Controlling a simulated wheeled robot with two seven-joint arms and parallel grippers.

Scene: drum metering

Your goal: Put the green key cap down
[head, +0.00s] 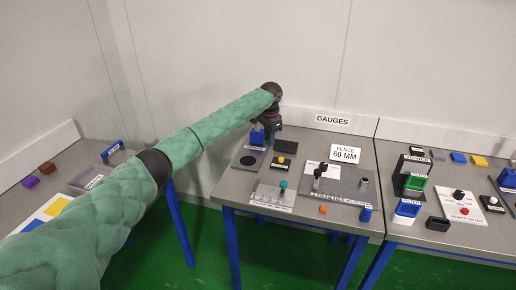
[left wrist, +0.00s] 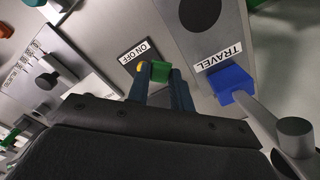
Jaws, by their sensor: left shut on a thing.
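My left gripper (head: 270,138) reaches over the middle table from the left, pointing down. In the left wrist view its two fingers (left wrist: 161,88) are shut on the green key cap (left wrist: 160,72), which sits between the fingertips. In the head view the cap is hidden or too small to make out at the gripper. I cannot tell how high it is above the table. My right gripper is not in view.
Near the gripper are the ON/OFF box (head: 281,163) with a yellow button, the TRAVEL plate (left wrist: 212,32) and a blue block (left wrist: 232,82). The 60 MM fence sign (head: 345,154) stands to the right. Bare table (head: 240,190) shows at the front left.

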